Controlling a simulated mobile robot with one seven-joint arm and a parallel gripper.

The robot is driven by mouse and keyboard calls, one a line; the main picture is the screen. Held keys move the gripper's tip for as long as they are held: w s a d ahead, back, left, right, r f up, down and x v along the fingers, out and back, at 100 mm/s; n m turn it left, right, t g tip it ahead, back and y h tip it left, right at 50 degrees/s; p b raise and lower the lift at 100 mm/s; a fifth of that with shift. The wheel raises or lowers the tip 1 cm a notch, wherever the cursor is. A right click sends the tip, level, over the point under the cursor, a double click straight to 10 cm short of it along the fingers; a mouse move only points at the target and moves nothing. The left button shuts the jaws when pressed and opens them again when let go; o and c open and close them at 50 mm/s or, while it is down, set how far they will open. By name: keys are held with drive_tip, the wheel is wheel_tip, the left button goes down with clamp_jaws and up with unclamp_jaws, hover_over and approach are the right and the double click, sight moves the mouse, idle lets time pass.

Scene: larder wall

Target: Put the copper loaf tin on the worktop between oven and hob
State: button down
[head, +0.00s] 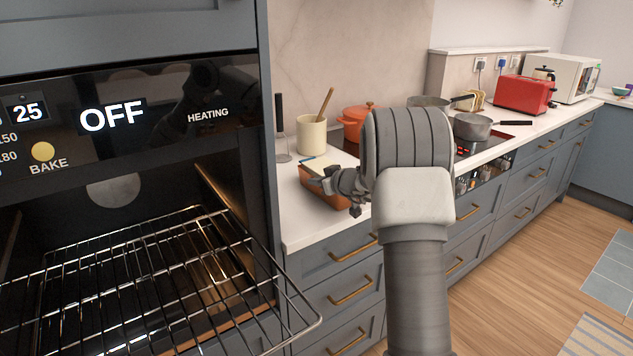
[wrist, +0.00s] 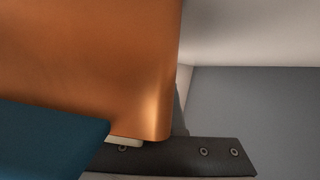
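The copper loaf tin (head: 322,190) is on or just above the white worktop between the oven and the hob, near its front edge. I cannot tell whether its base touches the worktop. Something pale shows at its top, with a thin blue strip at the far end. My gripper (head: 335,188) is at the tin's right side. In the wrist view the tin's copper wall (wrist: 90,60) is very close, with a dark finger part and a pale pad at its lower edge. A blue piece (wrist: 45,140) covers the lower left. The fingers' grip on the tin is hidden.
The oven (head: 150,90) stands open at left, its wire rack (head: 150,270) pulled out. A cream utensil crock (head: 311,135) and an orange pot (head: 355,122) stand behind the tin. Pans are on the hob (head: 495,138) at right. Bare worktop (head: 298,222) shows left of the tin.

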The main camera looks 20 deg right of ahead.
drive_tip(key=shift+b, duration=0.35)
drive_tip(key=c, duration=1.1)
unclamp_jaws()
drive_tip(key=shift+o, duration=0.2)
